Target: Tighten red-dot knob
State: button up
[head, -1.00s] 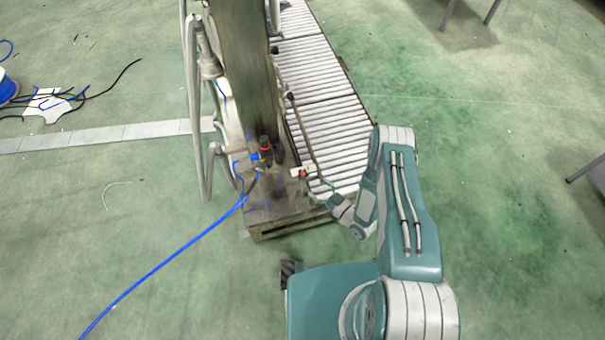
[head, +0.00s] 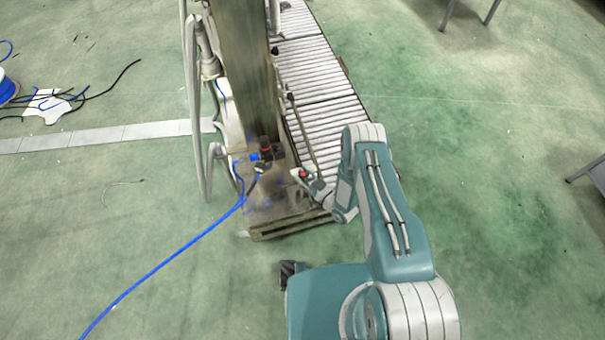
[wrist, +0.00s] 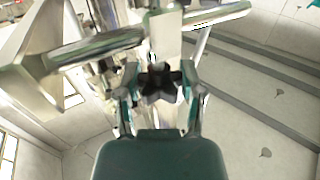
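A black star-shaped knob (wrist: 160,84) stands in the middle of the wrist view, in front of a pale metal upright. No red dot shows on the side of it that I see there. In the head view a small red dot (head: 303,173) shows at the foot of the machine post, at the end of my arm. My gripper (wrist: 161,76) has one finger on each side of the knob, with what looks like a gap at both sides. The gripper (head: 311,181) is small in the head view, and its fingers cannot be made out there.
The machine post (head: 247,75) stands left of my arm, with a red-topped black fitting (head: 265,146) low on it. A roller conveyor (head: 325,110) runs behind. A blue hose (head: 165,262) crosses the floor at left. Metal bars (wrist: 95,48) lie close around the knob.

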jog(key=shift+h, duration=0.3)
jog(key=m+t+h, duration=0.2)
jog(key=h, duration=0.1)
jog(key=m+t+h, duration=0.2)
jog(key=m+h, duration=0.1)
jog(key=shift+a, duration=0.15)
jog(key=m+h, duration=0.2)
jog(key=h, duration=0.2)
jog(key=m+t+h, duration=0.1)
jog(key=m+h, duration=0.2)
jog(key=shift+w+r+h, duration=0.1)
jog(key=shift+h, duration=0.3)
jog(key=m+g+h, duration=0.1)
jog(key=m+h, duration=0.1)
jog(key=h, duration=0.1)
jog(key=m+g+h, duration=0.1)
jog(key=m+h, duration=0.1)
jog(key=h, duration=0.1)
jog(key=shift+m+h, duration=0.3)
jog(key=m+g+h, duration=0.4)
jog(key=g+h, duration=0.1)
jog(key=shift+m+h, duration=0.3)
jog(key=shift+h, duration=0.1)
jog(key=o, duration=1.2)
jog(key=shift+d, duration=0.2)
